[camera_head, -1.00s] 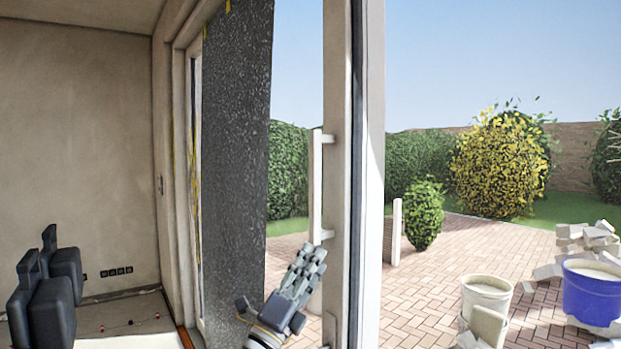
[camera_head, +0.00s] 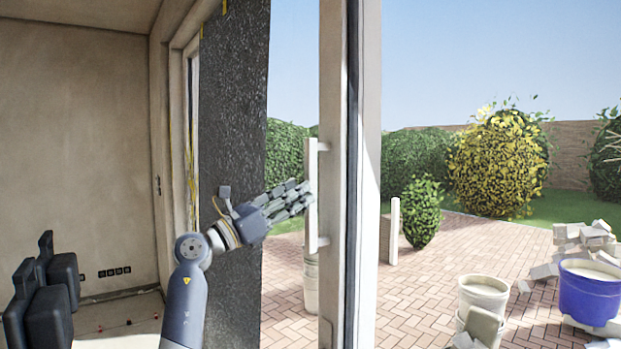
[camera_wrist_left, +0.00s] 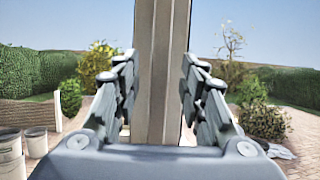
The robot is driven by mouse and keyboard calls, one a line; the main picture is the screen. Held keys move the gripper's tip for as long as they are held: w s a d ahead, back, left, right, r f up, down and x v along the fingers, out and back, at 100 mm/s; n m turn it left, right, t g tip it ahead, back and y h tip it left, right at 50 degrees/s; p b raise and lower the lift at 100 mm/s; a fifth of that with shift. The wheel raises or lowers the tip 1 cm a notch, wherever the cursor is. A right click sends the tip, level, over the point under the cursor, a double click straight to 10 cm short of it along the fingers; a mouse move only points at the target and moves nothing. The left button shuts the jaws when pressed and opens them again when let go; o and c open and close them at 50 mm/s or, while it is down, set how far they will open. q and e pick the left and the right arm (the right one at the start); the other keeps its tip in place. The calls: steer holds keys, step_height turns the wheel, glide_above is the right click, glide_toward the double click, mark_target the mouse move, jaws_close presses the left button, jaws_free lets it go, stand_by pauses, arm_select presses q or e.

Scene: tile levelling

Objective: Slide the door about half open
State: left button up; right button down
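The door is a tall framed panel with a pale upright stile (camera_head: 333,110). A white vertical bar handle (camera_head: 311,185) stands off the stile's left side. In the left wrist view my left gripper (camera_wrist_left: 158,66) is open, one finger on each side of the pale upright door parts (camera_wrist_left: 163,75). Handle and stile line up there, so I cannot tell whether the fingers touch the handle. My right gripper is not in view.
A dark speckled upright panel (camera_head: 232,130) stands behind my left arm. A pale upright (camera_head: 370,150) is just right of the stile. Outside, brick paving (camera_head: 420,285) holds a blue tub (camera_head: 590,298), a white bucket (camera_head: 485,293) and piled blocks (camera_head: 580,240).

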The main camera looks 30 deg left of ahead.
arm_select(q)
steer(key=p+x, duration=0.1)
steer(key=x, duration=0.4)
jaws_close()
